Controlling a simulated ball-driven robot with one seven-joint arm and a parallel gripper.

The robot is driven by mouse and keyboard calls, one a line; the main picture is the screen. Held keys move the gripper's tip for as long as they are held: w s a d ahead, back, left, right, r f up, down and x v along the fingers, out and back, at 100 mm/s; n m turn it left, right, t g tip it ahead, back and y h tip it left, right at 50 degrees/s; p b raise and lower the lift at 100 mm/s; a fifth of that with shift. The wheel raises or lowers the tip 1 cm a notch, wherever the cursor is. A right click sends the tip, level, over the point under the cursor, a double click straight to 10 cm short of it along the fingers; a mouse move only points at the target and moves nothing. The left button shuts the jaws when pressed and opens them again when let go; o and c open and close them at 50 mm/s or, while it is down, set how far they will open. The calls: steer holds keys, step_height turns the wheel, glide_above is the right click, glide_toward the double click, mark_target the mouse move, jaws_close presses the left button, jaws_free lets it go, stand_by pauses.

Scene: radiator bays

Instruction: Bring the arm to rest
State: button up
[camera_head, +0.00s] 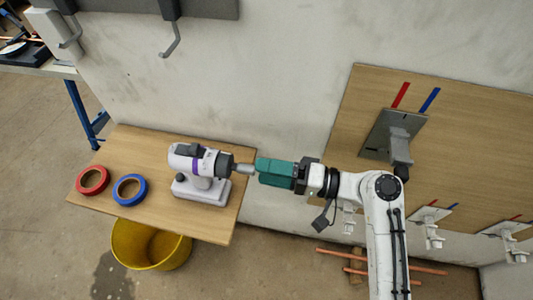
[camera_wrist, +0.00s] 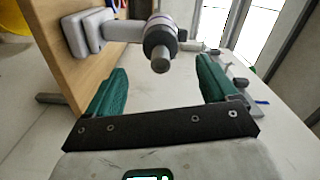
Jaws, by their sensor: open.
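My gripper (camera_head: 262,168) has green fingers and is level with a white and purple cordless drill (camera_head: 203,170), just to its right in the head view. In the wrist view my gripper (camera_wrist: 162,72) is open, its two green fingers wide apart with nothing clasped between them. The drill (camera_wrist: 158,42) stands ahead there, its grey nose pointing at the gap. The nose is close to the fingertips; I cannot tell whether they touch. My white arm reaches in from the lower right of the head view, bent at the elbow.
The drill stands on a wooden shelf (camera_head: 140,150) beside a red tape roll (camera_head: 92,180) and a blue tape roll (camera_head: 130,189). A yellow bucket (camera_head: 150,247) is below. A wooden wall panel (camera_head: 460,140) with metal brackets is close behind my arm. Copper pipes (camera_head: 400,264) lie lower down.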

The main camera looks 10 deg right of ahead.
steer(key=shift+f, duration=0.1)
steer(key=s+d+f+n+g+h, duration=0.1)
steer(key=s+d+f+g+h, duration=0.2)
steer(key=s+d+f+h, duration=1.1)
steer(key=s+d+g+h, duration=0.1)
steer(key=s+d+h, duration=0.2)
steer(key=s+d, duration=0.5)
steer(key=shift+s+f+g, duration=0.35)
steer(key=shift+s+g, duration=0.05)
steer(key=shift+s, duration=0.4)
steer(key=shift+d, duration=0.1)
steer(key=shift+c, duration=0.5)
